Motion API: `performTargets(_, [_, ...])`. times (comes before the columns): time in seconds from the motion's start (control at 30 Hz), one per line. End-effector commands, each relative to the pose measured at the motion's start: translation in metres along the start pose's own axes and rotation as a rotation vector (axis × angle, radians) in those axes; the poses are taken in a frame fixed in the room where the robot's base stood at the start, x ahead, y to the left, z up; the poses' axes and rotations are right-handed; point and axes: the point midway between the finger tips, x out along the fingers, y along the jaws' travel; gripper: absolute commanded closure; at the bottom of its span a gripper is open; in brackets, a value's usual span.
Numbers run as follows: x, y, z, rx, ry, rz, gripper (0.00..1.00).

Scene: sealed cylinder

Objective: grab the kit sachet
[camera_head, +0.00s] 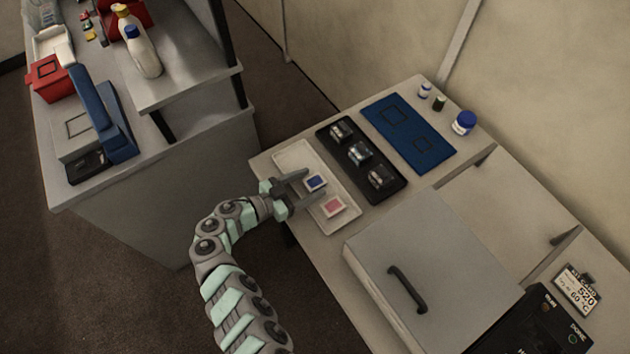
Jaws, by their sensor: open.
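Two small white sachets lie on a pale tray (289,157) on the bench: one with a blue patch (315,182) and one with a pink patch (333,206). Which of them is the kit sachet cannot be told from their markings. My gripper (309,185) is open over the tray, reaching in from the left. Its fingers point right, with the blue-marked sachet at their tips and apparently between them. Whether they touch it is unclear. The pink-marked sachet is just below the lower finger.
A black tray (386,194) with several small dark-clear items stands right of the pale tray, then a blue mat (424,127). Small bottles and a blue-lidded jar (464,123) stand at the back. A grey lid with a handle (408,290) is in front. A cluttered side bench (190,150) is at left.

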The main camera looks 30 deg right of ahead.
Motion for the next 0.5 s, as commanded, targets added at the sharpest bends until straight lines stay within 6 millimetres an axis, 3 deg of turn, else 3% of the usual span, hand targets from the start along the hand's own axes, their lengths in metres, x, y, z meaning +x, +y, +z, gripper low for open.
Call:
performTargets(0.13, [-0.0003,0.0,0.0001,0.0,0.0,0.0,0.34])
performTargets(0.5, [-0.0004,0.0,0.0,0.0,0.001,0.0,0.64])
